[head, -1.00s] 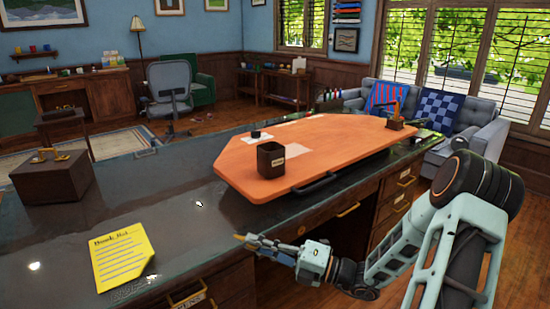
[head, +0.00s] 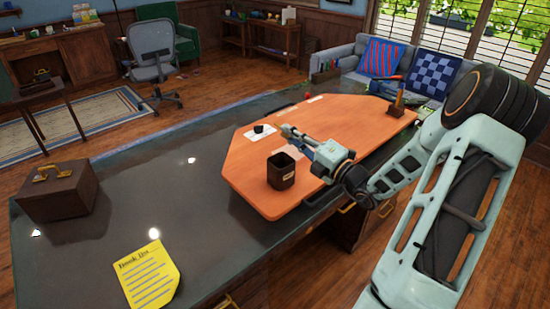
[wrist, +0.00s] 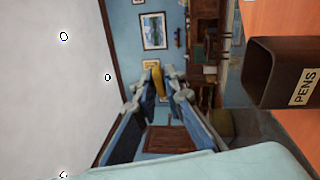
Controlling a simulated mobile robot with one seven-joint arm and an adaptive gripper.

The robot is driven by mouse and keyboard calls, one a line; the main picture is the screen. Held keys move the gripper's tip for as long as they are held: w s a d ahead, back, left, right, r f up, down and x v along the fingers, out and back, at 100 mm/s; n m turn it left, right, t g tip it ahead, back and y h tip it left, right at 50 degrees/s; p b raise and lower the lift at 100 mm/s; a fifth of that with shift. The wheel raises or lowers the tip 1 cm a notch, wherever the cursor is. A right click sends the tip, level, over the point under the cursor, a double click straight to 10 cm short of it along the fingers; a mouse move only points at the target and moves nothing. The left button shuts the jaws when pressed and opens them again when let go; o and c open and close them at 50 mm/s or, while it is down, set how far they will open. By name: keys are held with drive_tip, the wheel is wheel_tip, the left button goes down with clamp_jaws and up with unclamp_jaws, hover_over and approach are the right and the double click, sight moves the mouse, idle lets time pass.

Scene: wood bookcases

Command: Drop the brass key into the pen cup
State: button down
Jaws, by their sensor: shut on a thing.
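The pen cup (head: 281,172) is dark brown, square and upright on the orange desk board. In the wrist view the cup (wrist: 285,85) lies at the right, with its mouth visible and a PENS label. My gripper (head: 288,131) is above the board, just above and behind the cup in the head view. In the wrist view my gripper (wrist: 155,82) is shut on the brass key (wrist: 157,78), a small yellow piece between the fingertips. The key's full shape is hidden by the fingers. The key is apart from the cup.
The orange board (head: 250,185) lies on the dark glossy desk (head: 110,220). A wooden box (head: 58,195) with a brass handle and a yellow note (head: 147,275) stand to the left. A small dark object (head: 262,129) on white paper lies behind the cup.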

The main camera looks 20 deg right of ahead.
drive_tip(key=shift+w+d+r, duration=0.2)
drive_tip(key=shift+r, duration=0.05)
wheel_tip(320, 180, down, 6)
drive_tip(key=b, duration=0.7)
drive_tip(key=shift+r, duration=0.1)
drive_tip(key=c, duration=1.9)
unclamp_jaws()
drive_tip(key=shift+c, duration=0.2)
drive_tip(key=shift+s, duration=0.1)
drive_tip(key=v, duration=1.2)
